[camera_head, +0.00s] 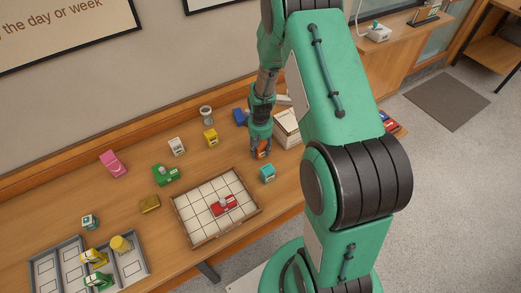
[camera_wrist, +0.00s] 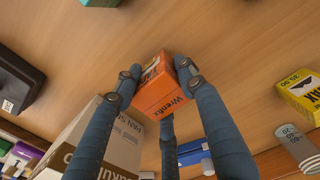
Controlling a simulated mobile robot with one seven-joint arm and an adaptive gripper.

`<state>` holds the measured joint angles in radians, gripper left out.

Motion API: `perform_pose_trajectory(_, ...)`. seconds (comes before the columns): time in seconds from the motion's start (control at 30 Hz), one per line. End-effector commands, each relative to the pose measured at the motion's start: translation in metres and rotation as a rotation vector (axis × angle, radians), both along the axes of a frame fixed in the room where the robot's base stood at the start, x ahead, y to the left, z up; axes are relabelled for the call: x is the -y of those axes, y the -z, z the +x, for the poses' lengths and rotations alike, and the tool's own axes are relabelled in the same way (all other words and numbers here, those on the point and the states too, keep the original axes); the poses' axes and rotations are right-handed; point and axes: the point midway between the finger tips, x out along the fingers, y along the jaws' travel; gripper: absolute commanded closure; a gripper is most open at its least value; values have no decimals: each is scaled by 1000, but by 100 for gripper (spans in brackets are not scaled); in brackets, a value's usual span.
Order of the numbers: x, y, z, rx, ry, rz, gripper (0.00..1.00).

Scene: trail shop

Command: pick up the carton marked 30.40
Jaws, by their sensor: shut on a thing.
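A small orange carton with "Wrenfix" on its side (camera_wrist: 161,98) is between the fingers of my gripper (camera_wrist: 158,80) in the wrist view. The fingers are shut on it. In the head view a bit of the orange carton (camera_head: 264,150) shows below my gripper (camera_head: 260,142), in front of the white box. I cannot read a 30.40 mark on any carton. A yellow carton (camera_wrist: 304,92) to the right in the wrist view carries a number that looks like 35.90. I cannot tell whether the orange carton touches the table.
A large white box (camera_head: 287,128) stands close beside my gripper. A teal carton (camera_head: 267,173) is in front. A tiled tray (camera_head: 188,226) holds a red item. A yellow carton (camera_head: 211,138) and a blue item (camera_head: 240,117) stand behind. A grey divided tray (camera_head: 133,282) is at lower left.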

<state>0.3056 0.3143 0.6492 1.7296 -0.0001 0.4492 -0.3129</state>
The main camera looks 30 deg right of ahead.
Motion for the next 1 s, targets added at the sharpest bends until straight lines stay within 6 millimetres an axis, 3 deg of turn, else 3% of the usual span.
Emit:
perform_pose_trajectory(0.6, 0, -84, 1, 3, 0, -1, 89)
perform_pose_trajectory(1.0, 0, -94, 0, 1, 0, 0, 89)
